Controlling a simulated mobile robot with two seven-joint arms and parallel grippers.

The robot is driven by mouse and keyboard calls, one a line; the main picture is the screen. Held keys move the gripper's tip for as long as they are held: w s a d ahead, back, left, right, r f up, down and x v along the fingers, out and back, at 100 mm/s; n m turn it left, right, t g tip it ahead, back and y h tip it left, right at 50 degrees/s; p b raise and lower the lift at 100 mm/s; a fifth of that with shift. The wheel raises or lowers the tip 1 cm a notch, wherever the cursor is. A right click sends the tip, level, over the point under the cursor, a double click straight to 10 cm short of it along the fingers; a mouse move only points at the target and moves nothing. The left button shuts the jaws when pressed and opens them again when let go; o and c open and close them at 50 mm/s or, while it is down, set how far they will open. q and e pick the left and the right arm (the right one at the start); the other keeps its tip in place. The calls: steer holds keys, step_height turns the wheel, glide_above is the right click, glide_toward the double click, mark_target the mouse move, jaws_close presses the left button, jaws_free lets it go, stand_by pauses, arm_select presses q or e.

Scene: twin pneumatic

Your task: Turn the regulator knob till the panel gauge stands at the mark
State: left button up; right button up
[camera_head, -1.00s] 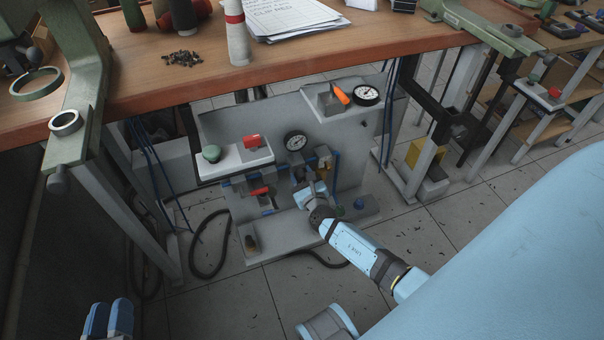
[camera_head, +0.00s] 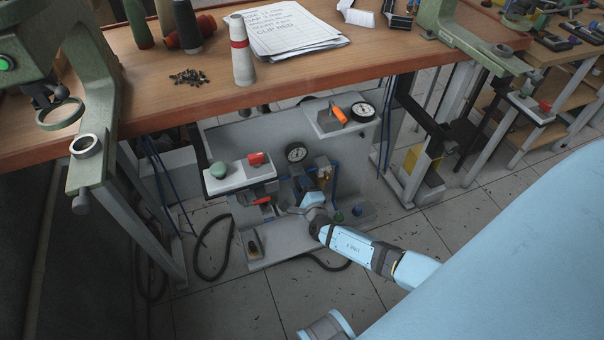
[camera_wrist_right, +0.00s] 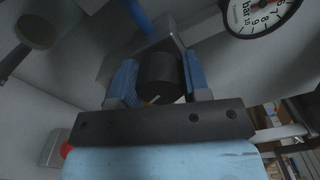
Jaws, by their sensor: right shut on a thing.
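The panel gauge (camera_head: 296,152), round with a dark rim, sits on the grey panel under the bench. Its needle is too small to read in the head view. In the right wrist view the gauge (camera_wrist_right: 262,10) is cut off by the top edge; the dial reads in bar, and I cannot make out the mark. The regulator knob (camera_wrist_right: 157,76), a black cylinder, is between the blue fingers of my right gripper (camera_head: 306,190), which is shut on it below the gauge. My left gripper is out of view.
A shelf with a green button (camera_head: 219,169) and a red switch (camera_head: 256,158) juts out left of the gauge. A shelf with an orange lever (camera_head: 338,113) and a second gauge (camera_head: 362,111) is at upper right. The bench top (camera_head: 300,83) overhangs the panel.

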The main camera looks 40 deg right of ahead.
steer(key=n+p, duration=0.2)
steer(key=n, duration=0.2)
steer(key=shift+f+n+p, duration=0.1)
steer(key=shift+n+p, duration=0.6)
steer(key=shift+n, duration=1.1)
steer(key=o, duration=0.9)
steer(key=shift+o, duration=0.2)
steer(key=p+v, duration=0.2)
steer(key=v, duration=1.2)
steer(key=shift+p, duration=0.4)
steer(key=shift+w+d, duration=0.1)
